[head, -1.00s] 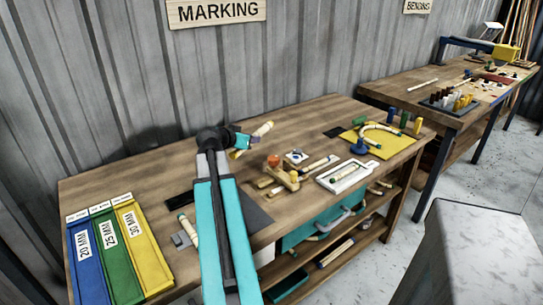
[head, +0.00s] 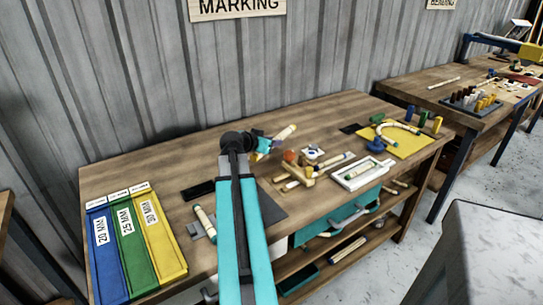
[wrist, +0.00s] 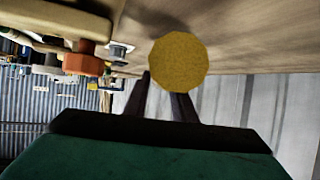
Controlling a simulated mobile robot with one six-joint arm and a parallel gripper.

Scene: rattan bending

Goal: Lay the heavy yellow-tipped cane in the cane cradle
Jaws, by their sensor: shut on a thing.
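My gripper (head: 262,146) is shut on a pale cane (head: 284,133), held slanting above the back of the marking bench. In the wrist view the cane's round yellow end (wrist: 178,63) faces the camera in front of the dark fingers and hides the rest of it. I cannot tell for sure which fixture is the cane cradle. A small grey block (head: 196,229) beside my arm lies by a green-tipped cane (head: 205,222). A wooden fixture with an orange knob (head: 290,156) stands just right of my gripper; its knob also shows in the wrist view (wrist: 88,57).
Blue, green and yellow labelled bins (head: 165,255) fill the bench's left end. A white tray (head: 378,179) holds a green-tipped cane. A yellow board (head: 410,147) carries a bent cane and pegs. A grey pedestal (head: 470,250) stands front right.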

